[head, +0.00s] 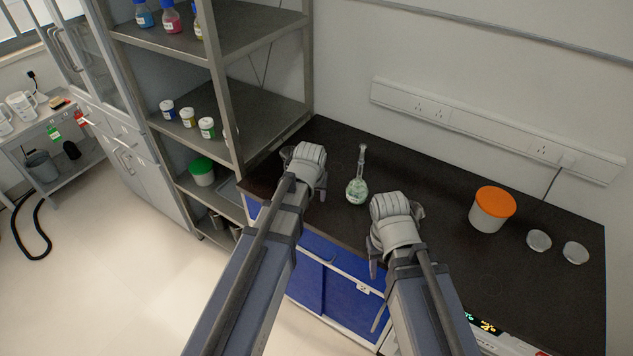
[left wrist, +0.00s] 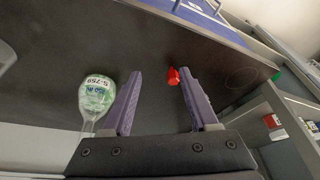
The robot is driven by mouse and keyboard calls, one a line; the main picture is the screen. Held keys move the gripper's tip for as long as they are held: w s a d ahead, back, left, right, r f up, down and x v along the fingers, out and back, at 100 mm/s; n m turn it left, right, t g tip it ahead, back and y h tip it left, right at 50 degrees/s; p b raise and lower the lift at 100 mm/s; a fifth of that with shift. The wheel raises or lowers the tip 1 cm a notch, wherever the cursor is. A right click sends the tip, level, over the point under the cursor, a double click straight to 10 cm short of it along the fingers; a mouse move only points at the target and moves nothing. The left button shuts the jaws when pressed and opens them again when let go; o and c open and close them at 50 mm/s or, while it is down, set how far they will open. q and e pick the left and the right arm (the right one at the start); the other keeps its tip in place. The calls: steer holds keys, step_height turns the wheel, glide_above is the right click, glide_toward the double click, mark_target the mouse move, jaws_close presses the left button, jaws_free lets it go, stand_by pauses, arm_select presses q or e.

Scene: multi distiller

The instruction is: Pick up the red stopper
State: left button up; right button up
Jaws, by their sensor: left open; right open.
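The red stopper (left wrist: 173,76) lies on the dark bench top and shows in the left wrist view between the two purple fingers, near the right one. My left gripper (left wrist: 161,74) is open with nothing held; I cannot tell how far it is above the stopper. In the head view my left gripper (head: 305,168) is at the left part of the bench, and the stopper does not show there. My right gripper (head: 396,218) is open near the bench's front edge, to the right of the flask.
An orange-lidded white jar (head: 490,211) and two small round discs (head: 539,240) stand to the right. A metal shelf rack (head: 235,140) borders the bench at left.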

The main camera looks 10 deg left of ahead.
arm_select(q)
steer(key=w, duration=0.1)
steer(key=w+a+b, duration=0.2)
steer(key=shift+w+f+n+t, duration=0.2)
steer(key=shift+f+n+t, duration=0.1)
steer(key=shift+n+t, duration=0.1)
steer(key=b+x, duration=0.2)
steer(key=x, duration=0.1)
steer(key=b+x, duration=0.3)
steer(key=shift+a, duration=0.25)
steer(key=shift+r, duration=0.15)
arm_select(e)
step_height(320, 180, down, 6)
steer(key=shift+d+f, duration=0.15)
steer(key=shift+d, duration=0.05)
arm_select(q)
steer(key=shift+c, duration=0.2)
jaws_close()
